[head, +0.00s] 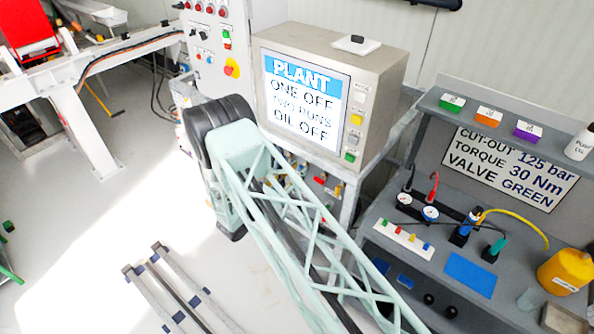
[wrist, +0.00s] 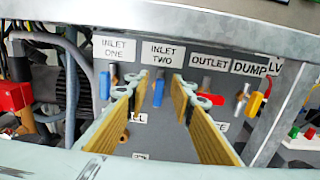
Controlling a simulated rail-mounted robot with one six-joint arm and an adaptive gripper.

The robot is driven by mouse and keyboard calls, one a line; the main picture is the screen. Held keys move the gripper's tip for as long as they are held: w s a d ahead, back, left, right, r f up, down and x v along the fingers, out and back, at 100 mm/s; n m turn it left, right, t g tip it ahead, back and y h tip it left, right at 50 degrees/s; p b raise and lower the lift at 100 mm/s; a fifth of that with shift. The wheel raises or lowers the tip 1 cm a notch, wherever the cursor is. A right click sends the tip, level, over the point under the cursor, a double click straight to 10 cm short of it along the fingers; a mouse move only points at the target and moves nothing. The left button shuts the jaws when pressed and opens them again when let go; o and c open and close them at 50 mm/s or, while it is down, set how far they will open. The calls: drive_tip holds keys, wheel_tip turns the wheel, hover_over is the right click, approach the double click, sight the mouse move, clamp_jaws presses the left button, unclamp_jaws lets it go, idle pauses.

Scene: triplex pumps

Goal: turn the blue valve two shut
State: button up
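In the wrist view the blue valve two lever (wrist: 158,92) hangs roughly straight down under the label INLET TWO (wrist: 163,52). Its upper end meets a metal fitting on the grey panel. My gripper (wrist: 159,88) is open, with its yellow-padded fingers on either side of this lever in the picture. I see no contact, and the depth gap is hard to tell. Another blue lever (wrist: 104,86) hangs under INLET ONE, just left of the left finger. In the head view my arm covers the gripper and most of the valve panel.
A yellow lever (wrist: 256,105) is under DUMP, right of my gripper. A PLANT screen (head: 302,100) sits above; a grey workbench (head: 400,270) stands right.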

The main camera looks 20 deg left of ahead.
drive_tip(key=shift+c, duration=0.7)
clamp_jaws()
